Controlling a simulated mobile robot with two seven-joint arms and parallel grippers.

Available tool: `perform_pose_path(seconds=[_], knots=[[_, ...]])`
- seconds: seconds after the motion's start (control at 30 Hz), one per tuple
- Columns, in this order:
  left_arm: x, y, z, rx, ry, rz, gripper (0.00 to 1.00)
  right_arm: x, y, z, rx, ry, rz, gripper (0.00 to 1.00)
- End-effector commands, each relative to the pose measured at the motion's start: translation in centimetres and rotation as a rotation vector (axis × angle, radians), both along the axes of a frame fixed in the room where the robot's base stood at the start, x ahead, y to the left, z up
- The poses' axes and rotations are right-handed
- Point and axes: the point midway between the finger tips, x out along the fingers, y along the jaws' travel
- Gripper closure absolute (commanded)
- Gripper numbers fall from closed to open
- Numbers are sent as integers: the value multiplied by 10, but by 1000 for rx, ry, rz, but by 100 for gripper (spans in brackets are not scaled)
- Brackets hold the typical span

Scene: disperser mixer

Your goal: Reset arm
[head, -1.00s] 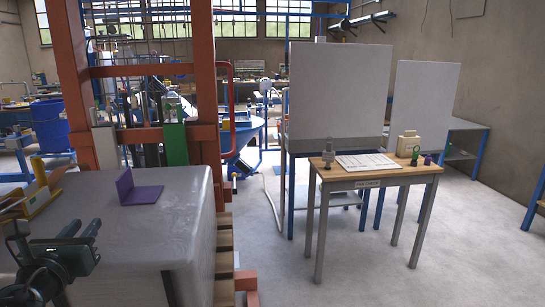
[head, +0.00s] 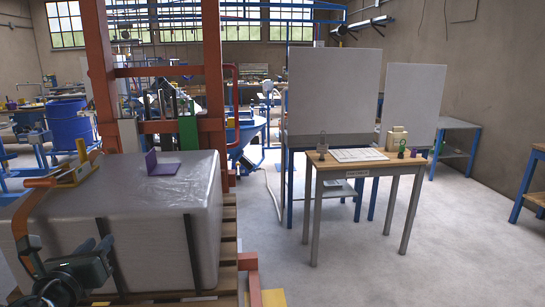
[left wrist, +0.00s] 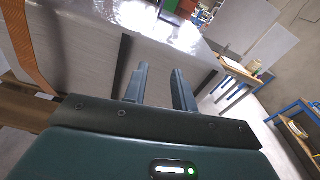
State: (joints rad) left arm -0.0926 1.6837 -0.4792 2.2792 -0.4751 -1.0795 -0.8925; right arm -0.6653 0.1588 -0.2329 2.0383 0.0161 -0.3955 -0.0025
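My left gripper (head: 68,246) is at the lower left of the head view, in front of the near side of a large grey wrapped block. Its two fingers stand apart with nothing between them. The left wrist view shows the same two open fingers (left wrist: 160,84) pointing toward the wrapped block, with an empty gap between them. My right gripper is in neither view.
The grey wrapped block (head: 130,215) sits on a wooden pallet (head: 228,272) close to my left arm. A purple bracket (head: 164,169) and a yellow tool (head: 75,171) lie on it. A small wooden table (head: 345,168) stands right of centre. Grey floor is open at the right.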

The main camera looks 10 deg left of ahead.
Motion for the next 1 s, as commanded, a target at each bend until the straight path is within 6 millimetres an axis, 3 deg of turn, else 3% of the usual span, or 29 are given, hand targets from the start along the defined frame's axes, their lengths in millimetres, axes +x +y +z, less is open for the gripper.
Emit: perform_pose_path(seconds=[0.27, 0.37, 0.5, 0.6, 0.8, 1.0], knots=[[-16, -39, -107, -531, 118, 43, 73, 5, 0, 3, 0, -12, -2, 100], [-30, -66, -152, -798, 166, 86, 73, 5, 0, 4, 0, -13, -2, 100], [-58, -116, -214, -1237, 226, 197, 73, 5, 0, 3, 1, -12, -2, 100], [-79, -154, -247, -1554, 246, 301, 73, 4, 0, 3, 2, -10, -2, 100], [-119, -227, -287, -2158, 210, 568, 73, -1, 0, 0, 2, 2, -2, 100], [-141, -269, -300, -2563, 100, 798, 73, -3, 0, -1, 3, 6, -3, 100]])
